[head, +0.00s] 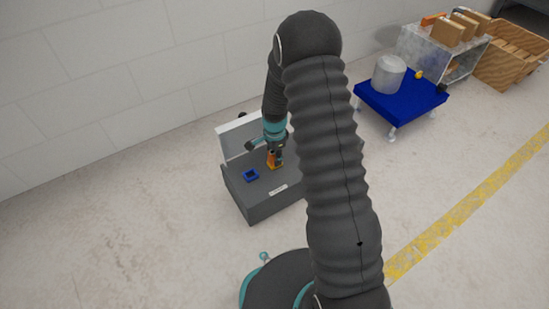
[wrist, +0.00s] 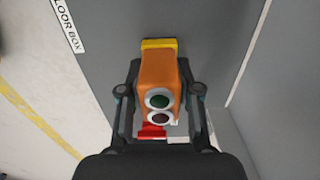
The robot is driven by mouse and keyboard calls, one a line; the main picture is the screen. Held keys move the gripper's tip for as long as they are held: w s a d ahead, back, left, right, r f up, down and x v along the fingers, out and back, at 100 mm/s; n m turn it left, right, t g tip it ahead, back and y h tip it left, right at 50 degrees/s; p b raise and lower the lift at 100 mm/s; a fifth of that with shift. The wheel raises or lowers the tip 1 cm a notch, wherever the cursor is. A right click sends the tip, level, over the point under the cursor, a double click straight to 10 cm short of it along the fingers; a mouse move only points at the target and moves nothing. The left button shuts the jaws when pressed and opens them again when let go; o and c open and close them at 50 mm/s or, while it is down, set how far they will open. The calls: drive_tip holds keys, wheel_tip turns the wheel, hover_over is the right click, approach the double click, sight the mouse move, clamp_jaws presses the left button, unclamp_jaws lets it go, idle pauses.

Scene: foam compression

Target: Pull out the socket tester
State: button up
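The socket tester (wrist: 158,75) is an orange block with a green and a dark red round light on its near face. It shows in the wrist view between the two fingers of my gripper (wrist: 161,68). The fingertips lie against both of its sides with no clear gap. In the head view the orange tester (head: 273,161) stands at the grey floor box (head: 262,207), below my gripper (head: 275,146). Its lower end is hidden, so I cannot tell how deep it sits. A yellow piece (wrist: 160,43) and a red piece (wrist: 152,131) show beside it.
A blue square socket (head: 250,175) is left of the tester on the box. The raised light lid (head: 234,141) stands behind, near the wall. A blue platform (head: 405,104) with a grey cylinder (head: 388,74) is to the right. Floor left of the box is clear.

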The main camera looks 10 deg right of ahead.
clamp_jaws()
drive_tip(key=shift+r, duration=0.1)
drive_tip(key=shift+r+p, duration=1.75)
drive_tip(key=shift+r, duration=1.2)
drive_tip(key=shift+d, duration=0.1)
